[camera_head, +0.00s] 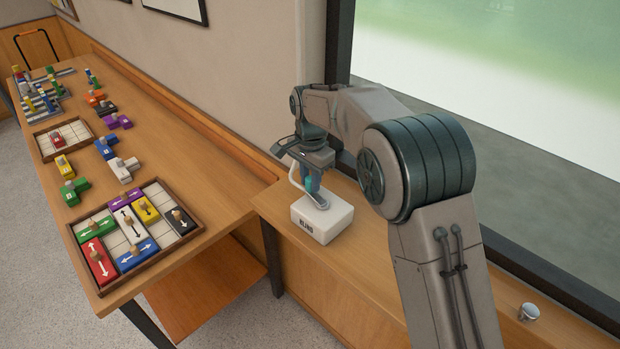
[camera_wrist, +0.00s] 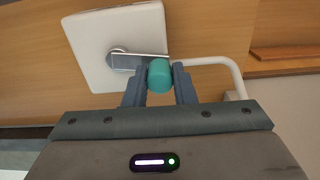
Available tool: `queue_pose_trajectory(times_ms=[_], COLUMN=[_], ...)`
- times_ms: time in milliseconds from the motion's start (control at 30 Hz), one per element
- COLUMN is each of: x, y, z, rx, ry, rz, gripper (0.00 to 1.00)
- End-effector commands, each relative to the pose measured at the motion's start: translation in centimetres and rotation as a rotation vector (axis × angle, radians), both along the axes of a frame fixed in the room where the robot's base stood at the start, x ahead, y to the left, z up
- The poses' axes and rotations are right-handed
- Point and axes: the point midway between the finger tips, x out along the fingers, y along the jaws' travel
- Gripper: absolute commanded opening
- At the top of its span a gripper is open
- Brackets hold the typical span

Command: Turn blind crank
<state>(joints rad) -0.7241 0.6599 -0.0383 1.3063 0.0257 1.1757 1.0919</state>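The blind crank is a white box (camera_head: 322,219) marked "BLIND" on the wooden ledge below the window. A grey metal arm (camera_wrist: 140,61) runs from a round hub on the box to a teal knob (camera_wrist: 159,75). The knob also shows in the head view (camera_head: 312,184), partly hidden by my gripper. In the wrist view my gripper (camera_wrist: 159,88) has one finger on each side of the knob. The fingers look close to or touching it; I cannot tell whether they press on it.
A white curved bar (camera_wrist: 225,68) rises beside the box. A metal knob (camera_head: 529,312) stands on the ledge at the right. The long table (camera_head: 215,190) at left holds a sliding-block tray (camera_head: 76,247) and several coloured blocks. The window (camera_head: 520,110) is behind the ledge.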

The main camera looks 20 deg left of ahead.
Motion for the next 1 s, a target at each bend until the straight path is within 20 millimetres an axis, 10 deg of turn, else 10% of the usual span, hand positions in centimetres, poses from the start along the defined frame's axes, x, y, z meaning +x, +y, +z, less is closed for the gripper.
queue_pose_trajectory(times_ms=[467, 1000], x=[0.1, 0.1], y=[0.0, 0.1], z=[0.8, 11.8], rx=[0.003, 0.003], ry=[-0.003, -0.003], rz=[0.0, 0.0], gripper=[0.45, 0.45])
